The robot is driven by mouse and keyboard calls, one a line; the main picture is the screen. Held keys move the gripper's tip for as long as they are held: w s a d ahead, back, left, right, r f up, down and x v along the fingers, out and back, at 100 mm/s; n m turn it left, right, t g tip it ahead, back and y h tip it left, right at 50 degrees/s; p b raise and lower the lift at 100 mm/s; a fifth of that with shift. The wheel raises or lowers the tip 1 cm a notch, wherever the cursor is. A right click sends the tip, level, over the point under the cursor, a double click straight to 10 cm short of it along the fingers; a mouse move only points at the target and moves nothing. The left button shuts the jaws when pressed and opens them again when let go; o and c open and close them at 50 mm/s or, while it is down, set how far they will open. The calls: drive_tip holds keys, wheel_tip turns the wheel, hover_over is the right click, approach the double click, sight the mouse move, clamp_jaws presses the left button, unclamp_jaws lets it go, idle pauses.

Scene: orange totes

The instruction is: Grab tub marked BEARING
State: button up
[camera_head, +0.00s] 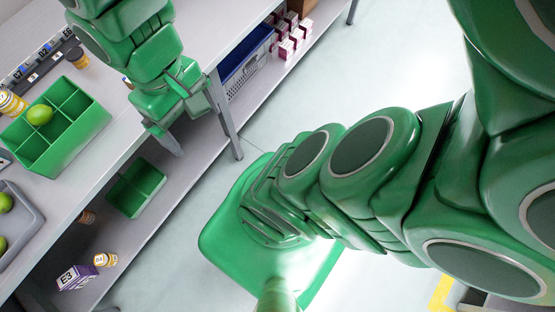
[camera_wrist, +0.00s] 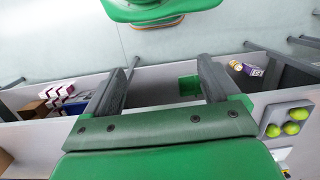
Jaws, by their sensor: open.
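No label reading BEARING can be made out in either view. A white and orange tub (camera_head: 10,103) stands at the left edge of the table, beside the green divided bin. A darker orange tub (camera_head: 78,58) stands farther back on the table. Another orange and white tub (camera_head: 104,260) is on the lower shelf, and it also shows in the wrist view (camera_wrist: 235,65). My gripper (camera_head: 196,132) is open and empty at the table's front edge, right of the divided bin. In the wrist view its two dark fingers (camera_wrist: 163,72) are wide apart with nothing between them.
The green divided bin (camera_head: 83,142) holds a lime (camera_head: 40,115). A grey tray (camera_head: 38,222) with limes is at the left. The lower shelf has a green bin (camera_head: 118,205), a purple E3 box (camera_head: 76,278), a blue crate (camera_head: 246,76) and pink-white boxes (camera_head: 287,47). Table legs stand nearby.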

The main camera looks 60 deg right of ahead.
drive_tip(key=shift+d+f, duration=0.15)
drive_tip(key=shift+d, duration=0.45)
drive_tip(key=shift+c, duration=0.7)
drive_tip(key=w+a+m+y, duration=0.5)
drive_tip(key=w+a+y, duration=0.1)
drive_tip(key=w+a, duration=0.8)
drive_tip(key=w+m+t+y, duration=0.35)
drive_tip(key=w+m, duration=0.25)
drive_tip(key=w, duration=1)
drive_tip(key=m+t, duration=0.7)
drive_tip(key=m, duration=0.6)
hover_over(78, 52)
drive_tip(key=s+a, duration=0.2)
drive_tip(key=s, duration=0.5)
wheel_tip(78, 52, down, 10)
drive_tip(key=w+d+f+m, duration=0.1)
drive_tip(key=d, duration=0.1)
drive_tip(key=w+d+f+m+t, duration=0.1)
drive_tip(key=d+f, duration=0.1)
drive_tip(key=w+d+f+m, duration=0.1)
drive_tip(key=f, duration=0.1)
drive_tip(key=shift+d+f+m+t+h, duration=0.25)
drive_tip(key=shift+d+m+h, duration=0.1)
drive_tip(key=shift+d+m, duration=0.05)
drive_tip(key=shift+x, duration=3.9)
